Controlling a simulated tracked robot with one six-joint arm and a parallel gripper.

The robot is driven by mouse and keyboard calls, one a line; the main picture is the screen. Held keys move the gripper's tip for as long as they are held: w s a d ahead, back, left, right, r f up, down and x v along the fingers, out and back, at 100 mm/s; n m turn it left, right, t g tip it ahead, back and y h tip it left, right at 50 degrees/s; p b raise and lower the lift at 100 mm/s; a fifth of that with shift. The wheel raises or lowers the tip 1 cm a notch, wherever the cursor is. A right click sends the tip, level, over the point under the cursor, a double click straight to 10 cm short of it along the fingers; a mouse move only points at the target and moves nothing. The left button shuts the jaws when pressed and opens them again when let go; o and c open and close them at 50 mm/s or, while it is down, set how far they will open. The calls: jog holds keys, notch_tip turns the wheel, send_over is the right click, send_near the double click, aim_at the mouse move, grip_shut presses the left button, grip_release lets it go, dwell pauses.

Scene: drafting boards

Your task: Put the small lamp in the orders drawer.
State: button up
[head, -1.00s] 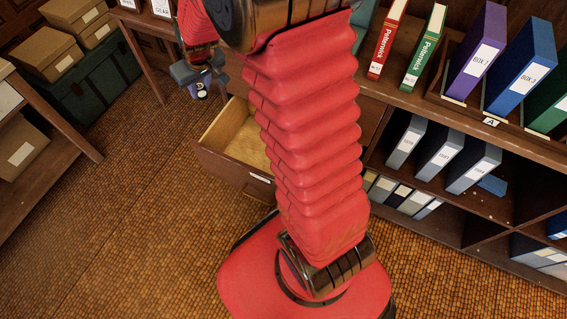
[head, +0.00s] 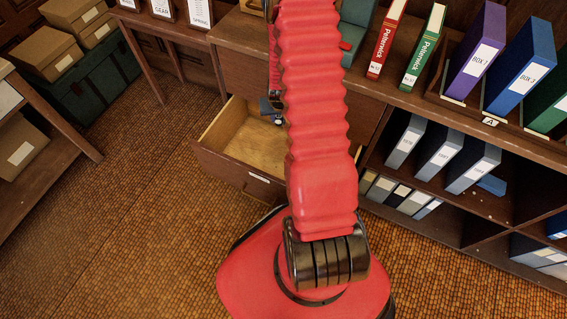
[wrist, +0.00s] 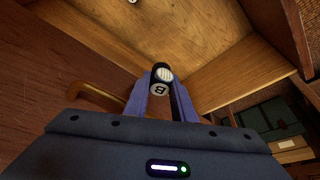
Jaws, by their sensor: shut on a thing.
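My gripper (head: 271,106) is over the open drawer (head: 208,157) in the head view, partly hidden by my arm. In the wrist view my gripper (wrist: 160,92) is shut on a small dark thing with a ribbed pale face and a white disc with a black mark like an 8 or B. I take it for the small lamp (wrist: 160,76); its lower part is hidden between the fingers. The drawer has a pale wooden inside, which shows in the wrist view (wrist: 215,35). Its front label is too small to read, so I cannot confirm it is the orders drawer.
Red (head: 388,40) and green (head: 425,45) binders stand on the desk to the right, beside shelves of box files. A green case (head: 355,25) is behind my arm. A small pale thing (wrist: 132,1) shows at the wrist view's top edge.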

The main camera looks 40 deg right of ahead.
jog(key=s+d+f+m, duration=0.1)
jog(key=s+d+f, duration=0.3)
jog(key=s+f, duration=0.2)
jog(key=s+d+f+m+h, duration=0.1)
jog(key=s+d+f+m, duration=0.1)
jog(key=s+d+f, duration=0.2)
jog(key=s+f, duration=0.3)
jog(key=s, duration=0.1)
jog(key=shift+s+m+g, duration=0.15)
jog(key=shift+m+g, duration=0.15)
jog(key=shift+g, duration=0.1)
jog(key=shift+a, duration=0.1)
notch_tip(320, 180, down, 14)
jog(key=shift+r, duration=0.2)
jog(key=w+d, duration=0.2)
jog(key=d, duration=0.1)
jog(key=shift+w, duration=0.25)
jog(key=shift+w+d, duration=0.15)
jog(key=shift+d, duration=0.15)
jog(key=w+d, duration=0.2)
jog(key=shift+w+d+f, duration=0.15)
jog(key=shift+d+f, duration=0.05)
jog(key=shift+d, duration=0.2)
jog(key=shift+f, duration=0.45)
